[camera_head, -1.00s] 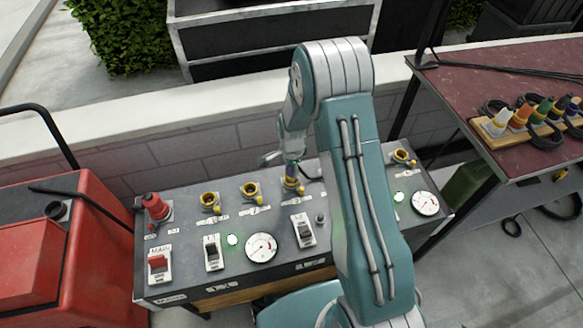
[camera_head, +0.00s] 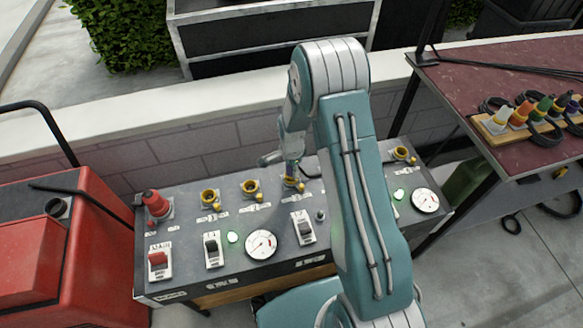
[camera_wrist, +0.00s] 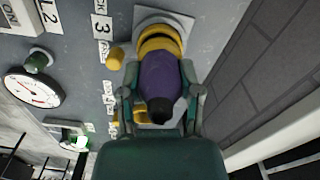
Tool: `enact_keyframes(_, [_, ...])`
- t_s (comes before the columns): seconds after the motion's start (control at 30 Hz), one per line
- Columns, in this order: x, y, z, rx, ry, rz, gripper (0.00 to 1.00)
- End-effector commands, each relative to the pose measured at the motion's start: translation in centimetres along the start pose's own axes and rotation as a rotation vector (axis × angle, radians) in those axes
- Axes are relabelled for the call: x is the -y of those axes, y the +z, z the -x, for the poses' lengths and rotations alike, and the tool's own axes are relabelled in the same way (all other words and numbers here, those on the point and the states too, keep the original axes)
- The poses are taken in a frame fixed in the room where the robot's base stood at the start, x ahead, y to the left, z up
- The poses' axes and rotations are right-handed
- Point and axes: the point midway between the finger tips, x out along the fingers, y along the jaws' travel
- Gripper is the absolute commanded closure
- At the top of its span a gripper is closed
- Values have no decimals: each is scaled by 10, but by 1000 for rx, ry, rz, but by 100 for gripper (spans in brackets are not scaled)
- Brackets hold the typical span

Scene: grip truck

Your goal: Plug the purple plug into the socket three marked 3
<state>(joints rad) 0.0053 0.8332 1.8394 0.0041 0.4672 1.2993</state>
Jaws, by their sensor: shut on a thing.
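The purple plug (camera_wrist: 161,80) is held between the two fingers of my gripper (camera_wrist: 160,98), which is shut on it. The plug's front end meets the yellow ring of socket three (camera_wrist: 163,40), in line with it; how deep it sits I cannot tell. The label 3 (camera_wrist: 102,27) is on the panel beside this socket. In the head view, my gripper (camera_head: 291,172) is over the third yellow socket (camera_head: 291,184) from the left, and my arm partly hides the plug.
Another yellow socket (camera_head: 402,155) is to the right. Switches and gauges (camera_head: 261,244) line the front.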

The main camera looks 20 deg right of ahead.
Motion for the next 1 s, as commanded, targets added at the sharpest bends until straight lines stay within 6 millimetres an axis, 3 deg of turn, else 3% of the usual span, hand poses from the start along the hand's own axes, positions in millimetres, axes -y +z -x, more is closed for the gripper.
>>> enact_keyframes(0.47, [0, 0, -8, 0, 1, 0, 100])
enact_keyframes(0.5, [0, 0, -8, 0, 1, 0, 50])
enact_keyframes(0.6, [0, 0, -8, 0, 0, 0, 14])
enact_keyframes(0.9, [0, 0, -8, 0, 1, 0, 14])
enact_keyframes(0.97, [0, 0, -8, 0, 1, 0, 0])
enact_keyframes(1.0, [0, 0, -8, 0, 1, 0, 0])
